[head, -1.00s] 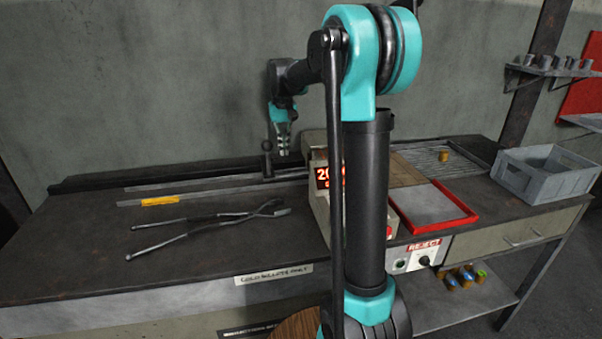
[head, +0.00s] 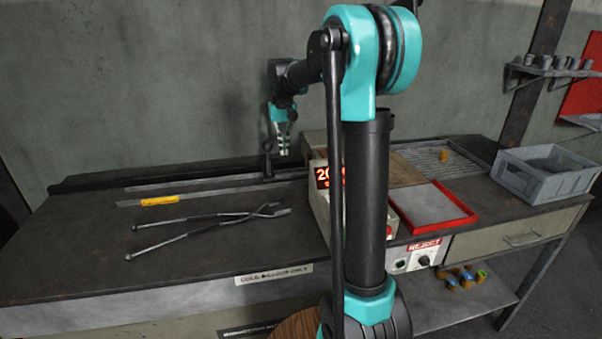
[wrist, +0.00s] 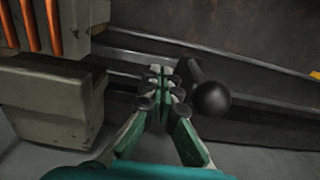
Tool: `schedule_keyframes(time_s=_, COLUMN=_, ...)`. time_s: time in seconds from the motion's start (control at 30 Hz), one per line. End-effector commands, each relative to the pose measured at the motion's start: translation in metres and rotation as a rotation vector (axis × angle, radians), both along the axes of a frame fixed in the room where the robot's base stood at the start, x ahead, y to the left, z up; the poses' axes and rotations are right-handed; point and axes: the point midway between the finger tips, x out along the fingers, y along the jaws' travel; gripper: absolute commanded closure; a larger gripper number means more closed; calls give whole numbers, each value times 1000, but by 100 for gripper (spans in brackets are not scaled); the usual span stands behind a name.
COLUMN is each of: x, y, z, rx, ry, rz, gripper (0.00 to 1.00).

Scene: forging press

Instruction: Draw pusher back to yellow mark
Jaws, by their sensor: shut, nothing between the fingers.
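The pusher's dark upright handle with a round knob (head: 268,147) stands on the metal rail at the back of the bench. In the wrist view its black knob (wrist: 211,99) is large and just right of my fingers. The yellow mark (head: 160,200) lies on the bench strip, left of the handle in the head view; a sliver of yellow (wrist: 315,75) shows at the wrist view's right edge. My gripper (head: 284,152) is shut and empty, low beside the handle on the machine side. In the wrist view, the fingertips (wrist: 160,88) are close to the handle; whether they touch it is unclear.
A boxy machine with a red display (head: 328,177) stands right of the gripper, partly behind my arm. Glowing orange bars (wrist: 35,25) show at the wrist view's left. Tongs (head: 205,220) lie on the bench front. A red-rimmed tray (head: 462,208) and grey crate (head: 515,180) sit right.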

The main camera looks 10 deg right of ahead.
Motion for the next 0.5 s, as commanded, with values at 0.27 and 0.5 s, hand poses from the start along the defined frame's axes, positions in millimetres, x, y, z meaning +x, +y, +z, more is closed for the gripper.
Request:
schedule_keyframes(time_s=0.27, x=0, y=0, z=0, rx=0, ry=0, rz=0, gripper=100)
schedule_keyframes(time_s=0.5, x=0, y=0, z=-9, rx=0, ry=0, rz=0, gripper=100)
